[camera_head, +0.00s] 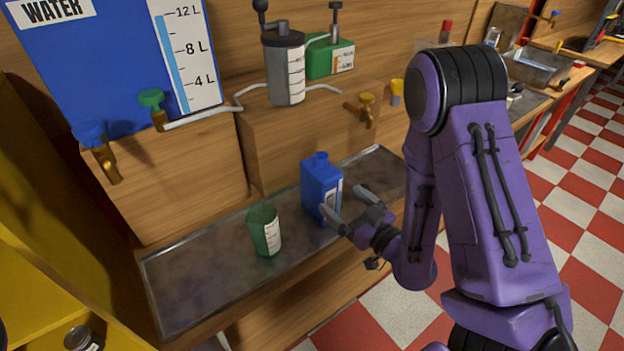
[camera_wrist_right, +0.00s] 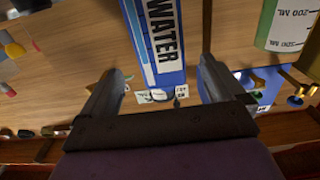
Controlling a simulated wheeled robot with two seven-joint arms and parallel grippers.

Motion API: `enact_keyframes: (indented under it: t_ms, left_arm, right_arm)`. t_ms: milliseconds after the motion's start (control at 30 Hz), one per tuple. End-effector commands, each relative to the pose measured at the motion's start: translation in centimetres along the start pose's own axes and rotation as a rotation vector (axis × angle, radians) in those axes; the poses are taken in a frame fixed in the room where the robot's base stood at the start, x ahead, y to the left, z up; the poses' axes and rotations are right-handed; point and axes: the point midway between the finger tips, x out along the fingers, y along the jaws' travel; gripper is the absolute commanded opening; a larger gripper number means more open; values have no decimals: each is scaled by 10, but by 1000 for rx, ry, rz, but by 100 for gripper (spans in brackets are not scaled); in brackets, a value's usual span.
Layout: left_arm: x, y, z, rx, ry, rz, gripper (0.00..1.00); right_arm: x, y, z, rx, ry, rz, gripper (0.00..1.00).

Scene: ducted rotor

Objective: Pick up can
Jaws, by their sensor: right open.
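The blue can (camera_head: 321,188) stands upright on the metal counter (camera_head: 200,275), with a small cap on top and a pale label on its side. In the right wrist view the can (camera_wrist_right: 160,40) shows the word WATER and lies between and beyond the two fingers. My right gripper (camera_head: 345,204) is open at the can's right side, with one finger close to its lower front and the other farther back. Whether a finger touches it I cannot tell. My left gripper is not in view.
A green measuring cup (camera_head: 264,230) stands left of the can, with bare counter between. Wooden blocks (camera_head: 310,130) behind carry a large blue water tank (camera_head: 95,70), a grey cylinder (camera_head: 285,68), a green canister (camera_head: 330,57) and taps. The counter's left end is clear.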

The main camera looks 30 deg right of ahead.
Motion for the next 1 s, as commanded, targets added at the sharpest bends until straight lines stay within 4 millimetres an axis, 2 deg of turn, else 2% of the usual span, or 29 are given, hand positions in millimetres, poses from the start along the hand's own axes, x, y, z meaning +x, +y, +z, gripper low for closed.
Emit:
enact_keyframes:
  t_ms: [33, 133, 200, 367, 500, 600, 700, 867, 900, 967, 1000]
  left_arm:
    - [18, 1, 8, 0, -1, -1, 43]
    - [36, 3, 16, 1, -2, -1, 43]
    - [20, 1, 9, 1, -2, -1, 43]
    - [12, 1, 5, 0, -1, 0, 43]
    - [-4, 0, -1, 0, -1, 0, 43]
    - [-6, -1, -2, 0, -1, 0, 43]
    - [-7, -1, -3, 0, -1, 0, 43]
    - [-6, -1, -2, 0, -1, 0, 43]
    - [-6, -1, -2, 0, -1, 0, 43]
    - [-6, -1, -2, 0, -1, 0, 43]
    - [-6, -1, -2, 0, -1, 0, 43]
  right_arm:
    - [7, -1, 8, -6, 11, -6, 96]
    - [21, 0, 10, -4, 8, 0, 96]
    - [33, 1, -2, 0, 1, 2, 96]
    - [51, 1, -2, 2, -2, 2, 96]
    - [77, -1, -7, 3, -2, 1, 96]
    - [92, -1, -4, 3, -2, 0, 96]
    - [99, -1, -2, 2, -2, 1, 96]
    - [100, -1, 0, 3, -3, 1, 96]
    - [100, -1, 0, 3, -3, 1, 89]
    - [99, -1, 0, 3, -3, 1, 70]
    - [99, -1, 0, 3, -3, 1, 57]
